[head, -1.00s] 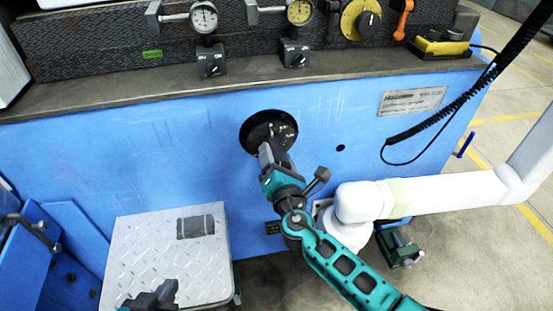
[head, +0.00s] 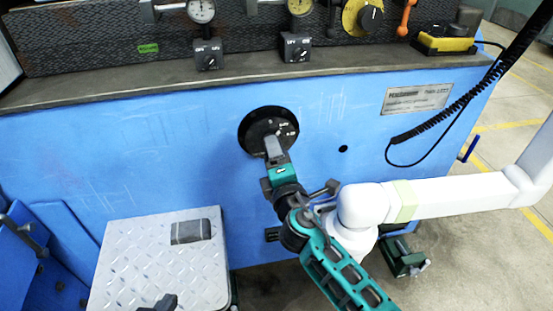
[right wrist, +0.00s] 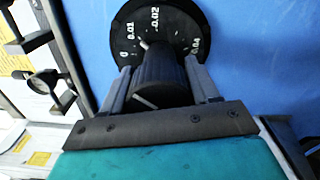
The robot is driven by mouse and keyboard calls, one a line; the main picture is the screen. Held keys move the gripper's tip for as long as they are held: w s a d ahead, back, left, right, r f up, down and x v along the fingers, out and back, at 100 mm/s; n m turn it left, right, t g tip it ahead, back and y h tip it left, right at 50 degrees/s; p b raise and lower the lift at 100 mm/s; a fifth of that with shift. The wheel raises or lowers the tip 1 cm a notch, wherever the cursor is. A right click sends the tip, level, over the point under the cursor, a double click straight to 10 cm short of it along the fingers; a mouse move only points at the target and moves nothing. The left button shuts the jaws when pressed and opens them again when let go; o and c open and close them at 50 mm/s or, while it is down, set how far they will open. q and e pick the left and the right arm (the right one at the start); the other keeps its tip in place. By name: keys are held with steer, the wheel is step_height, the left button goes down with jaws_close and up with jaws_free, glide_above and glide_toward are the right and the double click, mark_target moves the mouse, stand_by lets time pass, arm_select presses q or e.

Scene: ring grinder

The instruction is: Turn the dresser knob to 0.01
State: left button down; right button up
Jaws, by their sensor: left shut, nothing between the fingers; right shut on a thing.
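The dresser knob (right wrist: 160,72) is black and ribbed, on a round black dial (head: 285,118) on the blue machine front. In the right wrist view, the dial (right wrist: 183,22) shows 0, 0.01, 0.02 and 0.04. A white mark at the knob's base shows between 0.01 and 0.02, nearer neither clearly. A white line also runs across its near end. My right gripper (head: 272,143) is shut on the knob, one finger on each side; it also shows in the right wrist view (right wrist: 165,84). My left gripper (head: 165,302) is shut and empty at the bottom edge, partly cut off.
A metal step plate (head: 150,265) with a dark pad lies at the lower left. A ledge (head: 200,80) with gauges and switches runs above the dial. A black coiled cable (head: 440,120) hangs at the right. The blue front left of the dial is clear.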

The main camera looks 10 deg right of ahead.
arm_select(q)
steer(key=shift+w+d+r, duration=0.1)
steer(key=shift+w+r, duration=0.05)
steer(key=shift+r, duration=0.1)
arm_select(e)
steer(key=o, duration=1)
arm_select(q)
steer(key=shift+f, duration=0.15)
arm_select(e)
steer(key=shift+o, duration=0.2)
arm_select(q)
steer(key=shift+s, duration=0.2)
arm_select(e)
steer(key=shift+s, duration=0.1)
